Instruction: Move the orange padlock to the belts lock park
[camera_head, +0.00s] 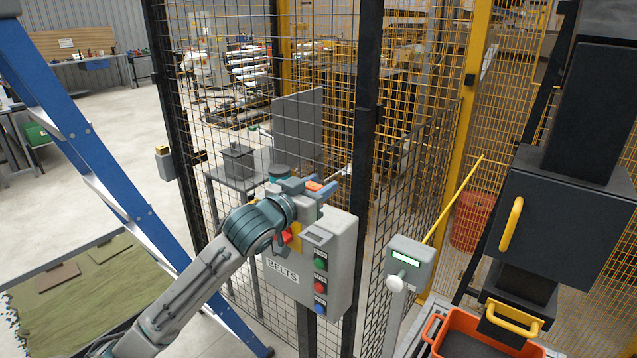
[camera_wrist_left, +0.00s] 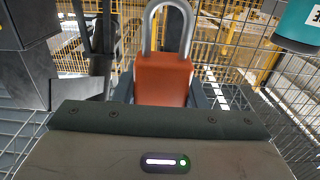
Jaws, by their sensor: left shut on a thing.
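My left gripper (camera_head: 312,189) is shut on the orange padlock (camera_head: 328,190) and holds it above the grey belts box. In the left wrist view the padlock's orange body (camera_wrist_left: 163,80) sits between the fingers, with its silver shackle (camera_wrist_left: 167,18) pointing away from the gripper. The belts box (camera_head: 332,262) carries a BELTS label, green, red and blue buttons, and a red and yellow switch (camera_head: 289,236) partly hidden by my arm. A small grey bracket (camera_head: 318,235) sticks out near its top; I cannot tell for certain that it is the lock park. My right gripper is out of view.
Wire mesh fencing with a black post (camera_head: 367,110) stands right behind the box. A grey post unit (camera_head: 408,262) with a green display stands to the right. A blue ladder (camera_head: 85,150) leans at the left. An orange bin (camera_head: 432,330) is at the bottom right.

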